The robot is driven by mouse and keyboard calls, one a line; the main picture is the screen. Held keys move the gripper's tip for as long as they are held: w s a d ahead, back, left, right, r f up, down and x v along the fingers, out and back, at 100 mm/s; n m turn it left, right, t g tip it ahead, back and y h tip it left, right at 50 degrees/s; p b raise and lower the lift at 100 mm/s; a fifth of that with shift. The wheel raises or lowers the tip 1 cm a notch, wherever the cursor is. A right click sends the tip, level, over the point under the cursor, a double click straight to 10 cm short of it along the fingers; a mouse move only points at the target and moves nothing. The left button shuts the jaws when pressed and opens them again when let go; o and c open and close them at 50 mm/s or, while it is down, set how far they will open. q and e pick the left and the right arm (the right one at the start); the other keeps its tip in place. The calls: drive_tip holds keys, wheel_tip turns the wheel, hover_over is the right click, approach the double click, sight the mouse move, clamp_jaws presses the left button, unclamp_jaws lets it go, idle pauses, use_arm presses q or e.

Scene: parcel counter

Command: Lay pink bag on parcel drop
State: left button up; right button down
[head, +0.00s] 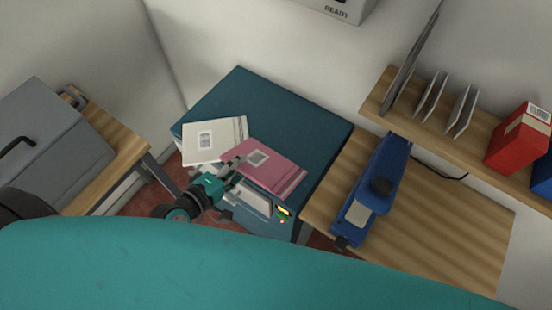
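The pink bag (277,170), flat with a white label, is over the front part of the teal parcel drop (290,121). It overlaps the right edge of a white bag. My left gripper (236,171) is at the pink bag's near left edge, with its fingers at that edge. I cannot tell whether they are closed on the bag or just beside it, nor whether the bag rests fully on the top. My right gripper is not in view.
A white bag (203,149) lies on the drop's left part; the back and right of its top are bare. A blue device (369,192) stands on the wooden counter (450,232) at right. A shelf above holds a red box (518,143). A grey case (52,140) is at left.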

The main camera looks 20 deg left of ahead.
use_arm(q)
wheel_tip(320, 180, up, 7)
drive_tip(key=s+a+p, duration=0.1)
drive_tip(key=s+p, duration=0.1)
drive_tip(key=p, duration=0.4)
drive_tip(key=shift+s, duration=0.35)
drive_tip(key=shift+w, duration=0.1)
